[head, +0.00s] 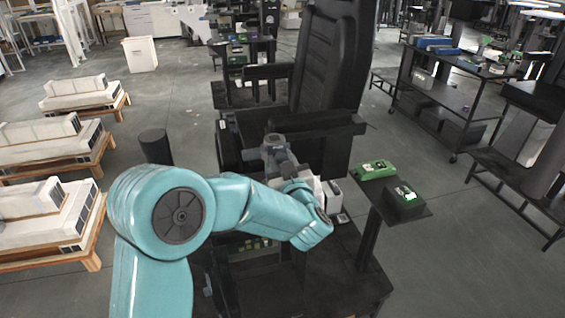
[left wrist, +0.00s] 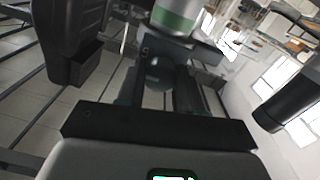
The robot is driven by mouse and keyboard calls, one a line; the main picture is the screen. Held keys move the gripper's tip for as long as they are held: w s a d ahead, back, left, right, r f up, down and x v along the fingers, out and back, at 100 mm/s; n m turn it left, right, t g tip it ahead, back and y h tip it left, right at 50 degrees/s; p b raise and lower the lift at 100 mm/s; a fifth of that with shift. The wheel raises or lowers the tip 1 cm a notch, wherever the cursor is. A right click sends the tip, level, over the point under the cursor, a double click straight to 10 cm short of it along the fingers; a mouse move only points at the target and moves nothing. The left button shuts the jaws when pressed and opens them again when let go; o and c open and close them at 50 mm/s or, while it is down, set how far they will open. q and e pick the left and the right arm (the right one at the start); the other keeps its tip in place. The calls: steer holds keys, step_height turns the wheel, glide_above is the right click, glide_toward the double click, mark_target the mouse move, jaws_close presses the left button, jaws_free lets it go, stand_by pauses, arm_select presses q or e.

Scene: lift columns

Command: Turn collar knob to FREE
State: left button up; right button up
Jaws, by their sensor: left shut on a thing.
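My left gripper (head: 273,146) is at the front of a black seat-like station in the head view, at the end of my teal arm. In the left wrist view its dark fingers (left wrist: 160,85) are shut around a dark rounded knob (left wrist: 159,73). The knob sits at a dark collar (left wrist: 170,42) below a white and green column (left wrist: 176,17). The fingers hide part of the knob's sides. I cannot read a FREE mark or tell which way the knob is turned. My right gripper is not in view.
The black tall-backed seat (head: 330,60) rises behind the gripper. A green box (head: 375,170) and a dark box with a lit green display (head: 404,199) stand on a side shelf at right. A black cylinder (head: 155,147) stands left. Pallets with white blocks (head: 45,215) line the left floor.

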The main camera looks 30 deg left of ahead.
arm_select(q)
steer(key=n+b, duration=1.8)
steer(key=b, duration=0.2)
steer(key=shift+f+b, duration=0.15)
steer(key=shift+b, duration=0.2)
steer(key=shift+y, duration=0.3)
steer(key=o, duration=1)
steer(key=shift+o, duration=0.2)
steer(key=v, duration=1.6)
steer(key=shift+s+d, duration=0.15)
